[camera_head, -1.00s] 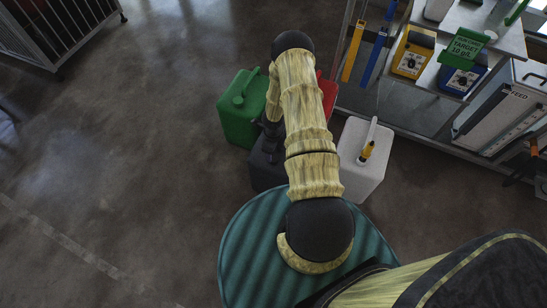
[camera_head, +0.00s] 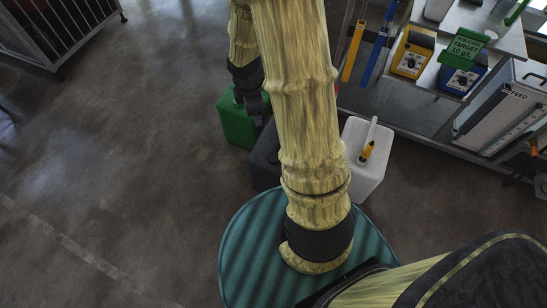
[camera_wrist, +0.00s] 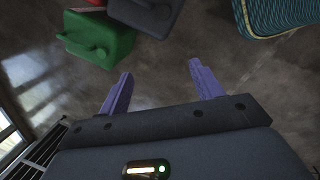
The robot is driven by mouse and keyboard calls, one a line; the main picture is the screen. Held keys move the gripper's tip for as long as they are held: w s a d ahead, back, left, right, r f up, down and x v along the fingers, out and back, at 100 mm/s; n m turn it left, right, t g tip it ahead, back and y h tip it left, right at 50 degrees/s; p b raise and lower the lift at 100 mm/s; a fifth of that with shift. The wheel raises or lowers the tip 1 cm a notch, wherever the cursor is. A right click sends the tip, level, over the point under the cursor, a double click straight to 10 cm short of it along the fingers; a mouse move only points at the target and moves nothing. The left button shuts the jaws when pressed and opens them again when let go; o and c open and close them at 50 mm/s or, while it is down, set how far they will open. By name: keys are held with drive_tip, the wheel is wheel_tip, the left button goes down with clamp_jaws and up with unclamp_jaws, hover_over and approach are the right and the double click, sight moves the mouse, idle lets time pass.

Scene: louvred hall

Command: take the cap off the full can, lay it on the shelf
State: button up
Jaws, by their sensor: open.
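Several jerry cans stand on the floor: a green can (camera_head: 236,125), a dark grey can (camera_head: 266,158) and a white can (camera_head: 362,165) with a yellow fitting (camera_head: 367,150) on top. A bit of a red can (camera_wrist: 95,2) shows in the wrist view, where the green can (camera_wrist: 100,38) and dark can (camera_wrist: 148,12) lie at the top. I cannot tell which can is full. My gripper (camera_wrist: 160,70) is open, with nothing between its purple fingers. In the head view it hangs over the green can, partly hidden by my arm. The grey shelf (camera_head: 410,98) stands at right.
A white FEED box (camera_head: 505,105) stands at right. A barred rack (camera_head: 60,30) is at upper left. The left floor is clear.

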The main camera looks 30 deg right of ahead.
drive_tip(key=s+a+r+m+t+y, duration=0.1)
drive_tip(key=s+a+r+m, duration=0.5)
drive_tip(key=m, duration=0.8)
drive_tip(key=s+r, duration=0.3)
drive_tip(key=s, duration=0.1)
drive_tip(key=shift+a+r+m, duration=0.15)
drive_tip(key=shift+r+m, duration=0.05)
drive_tip(key=shift+m, duration=0.2)
drive_tip(key=shift+c, duration=0.4)
